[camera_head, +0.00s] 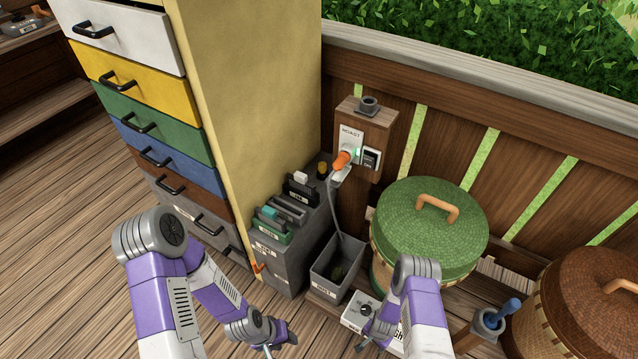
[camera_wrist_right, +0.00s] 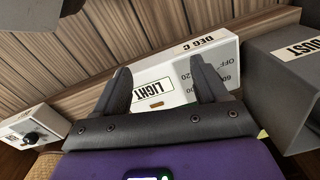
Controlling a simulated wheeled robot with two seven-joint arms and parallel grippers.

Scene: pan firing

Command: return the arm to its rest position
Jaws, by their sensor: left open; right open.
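My left arm comes in from the left in the head view and bends down, with its left gripper (camera_head: 272,342) low over the floor near the bottom edge. It is open and I see nothing in it. My right arm comes down in front of the green-lidded basket (camera_head: 430,232). My right gripper (camera_wrist_right: 163,82) is open and empty in the right wrist view. In the head view the right arm partly hides this box, and the right gripper is hard to make out.
A chest of coloured drawers (camera_head: 155,92) stands at left. A grey bin (camera_head: 335,270) and a grey rack (camera_head: 285,250) stand beside it. A ROAST switch post (camera_head: 378,130) with an orange handle is on the fence. A brown-lidded basket (camera_head: 600,300) is at right.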

